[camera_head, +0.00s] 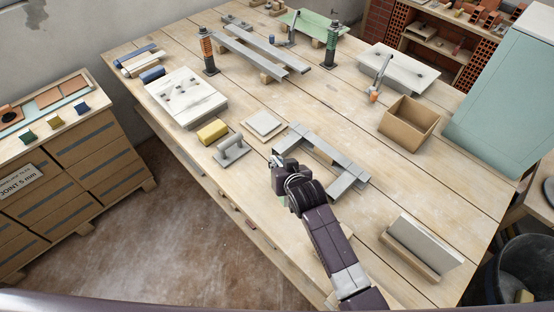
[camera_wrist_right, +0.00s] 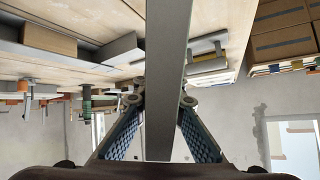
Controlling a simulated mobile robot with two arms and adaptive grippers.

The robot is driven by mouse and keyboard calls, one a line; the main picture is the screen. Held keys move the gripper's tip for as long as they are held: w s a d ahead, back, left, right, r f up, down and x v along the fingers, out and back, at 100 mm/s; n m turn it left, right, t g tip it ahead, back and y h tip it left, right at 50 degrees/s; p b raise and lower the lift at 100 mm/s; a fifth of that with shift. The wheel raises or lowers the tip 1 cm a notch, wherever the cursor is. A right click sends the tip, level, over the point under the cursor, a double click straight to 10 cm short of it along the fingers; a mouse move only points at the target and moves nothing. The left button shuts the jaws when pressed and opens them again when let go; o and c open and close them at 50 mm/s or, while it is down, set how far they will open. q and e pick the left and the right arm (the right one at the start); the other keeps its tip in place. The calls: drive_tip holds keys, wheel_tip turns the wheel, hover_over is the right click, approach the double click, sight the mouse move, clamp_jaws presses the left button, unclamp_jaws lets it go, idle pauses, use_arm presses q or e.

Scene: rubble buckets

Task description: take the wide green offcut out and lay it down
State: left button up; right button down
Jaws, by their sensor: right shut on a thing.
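My right gripper (camera_head: 281,164) is over the front edge of the workbench, beside a grey metal frame. In the wrist view, its two fingers (camera_wrist_right: 160,101) are closed on both sides of a long flat offcut (camera_wrist_right: 164,60). The offcut looks grey there and runs upright through the middle of the view. In the head view, a small pale green patch (camera_head: 283,201) shows beside my gripper, while the gripper and arm hide most of what is held. I cannot tell the held piece's full width. My left gripper is not in view.
The grey metal frame (camera_head: 348,178) lies close to my right gripper. A square tile (camera_head: 264,125), a yellow block (camera_head: 212,131) and a grey float (camera_head: 232,150) lie to the left. An open cardboard box (camera_head: 394,128) stands to the right. Bare bench (camera_head: 330,110) lies between.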

drive_tip(key=shift+f, duration=0.55)
drive_tip(key=c, duration=1.9)
unclamp_jaws()
drive_tip(key=v, duration=1.2)
